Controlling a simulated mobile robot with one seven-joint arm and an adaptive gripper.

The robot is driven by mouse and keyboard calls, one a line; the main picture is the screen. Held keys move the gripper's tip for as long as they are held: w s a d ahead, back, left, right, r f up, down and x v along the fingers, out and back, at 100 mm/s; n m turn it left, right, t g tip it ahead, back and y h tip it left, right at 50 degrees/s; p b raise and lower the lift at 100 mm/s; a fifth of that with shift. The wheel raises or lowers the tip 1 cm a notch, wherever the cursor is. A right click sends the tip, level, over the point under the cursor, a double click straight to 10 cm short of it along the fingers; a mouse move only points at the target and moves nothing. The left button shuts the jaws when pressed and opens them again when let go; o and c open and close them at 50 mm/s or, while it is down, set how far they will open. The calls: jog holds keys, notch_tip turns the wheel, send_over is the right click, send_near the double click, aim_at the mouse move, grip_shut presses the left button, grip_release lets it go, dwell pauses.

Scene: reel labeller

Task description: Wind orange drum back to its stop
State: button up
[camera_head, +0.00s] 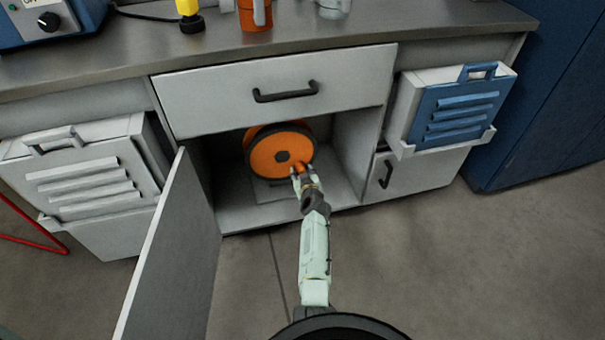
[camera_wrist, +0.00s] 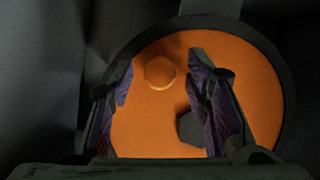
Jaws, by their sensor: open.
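The orange drum (camera_head: 270,154) stands upright inside the open cabinet bay, with a dark rim and a dark hub at its centre. A small orange knob (camera_head: 300,169) sticks out from its face at the lower right in the head view. In the wrist view the drum (camera_wrist: 240,78) fills most of the picture, and the round knob (camera_wrist: 160,73) shows just beyond and between the fingers. My gripper (camera_head: 302,180) is open in front of the drum at the knob. Its fingers (camera_wrist: 160,80) spread to either side of the knob; I cannot tell whether they touch it.
The grey cabinet door (camera_head: 178,255) hangs open at the left of the bay. A closed drawer (camera_head: 275,90) is above. A white bin (camera_head: 95,178) is on the left and a blue-fronted bin (camera_head: 455,110) on the right. Floor in front is clear.

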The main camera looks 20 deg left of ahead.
jog(key=shift+c, duration=0.4)
grip_shut()
dwell(0.4)
